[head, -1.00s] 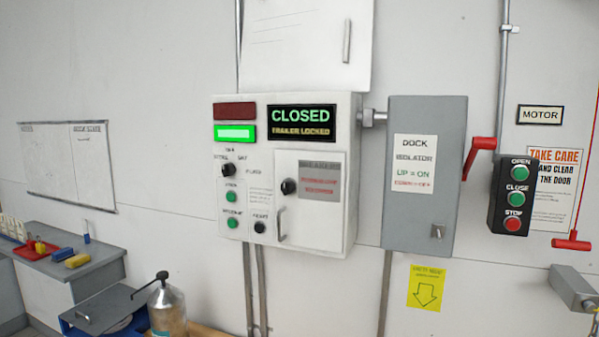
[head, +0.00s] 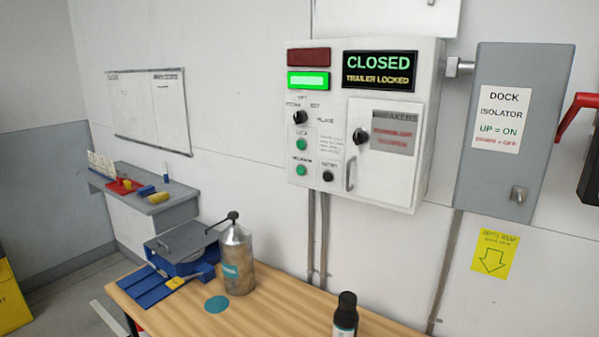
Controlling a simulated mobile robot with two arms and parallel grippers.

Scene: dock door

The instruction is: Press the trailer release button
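A white control box (head: 352,120) is on the wall in the head view. Its display (head: 379,69) reads CLOSED and TRAILER LOCKED. At its upper left a red lamp (head: 308,57) is dark and a green lamp (head: 308,81) is lit. Below are a black selector knob (head: 300,118), an upper green button (head: 301,144), a lower green button (head: 301,170) whose blurred label may read RELEASE, and a black button (head: 328,176). A second black knob (head: 362,136) is on the breaker door. Neither of my grippers shows.
A wooden table (head: 180,318) below the box holds a metal canister (head: 236,262), a blue device (head: 185,248) and a dark bottle (head: 345,315). The grey isolator box (head: 509,130) has a red lever (head: 578,112) at right. A grey shelf (head: 170,208) stands left.

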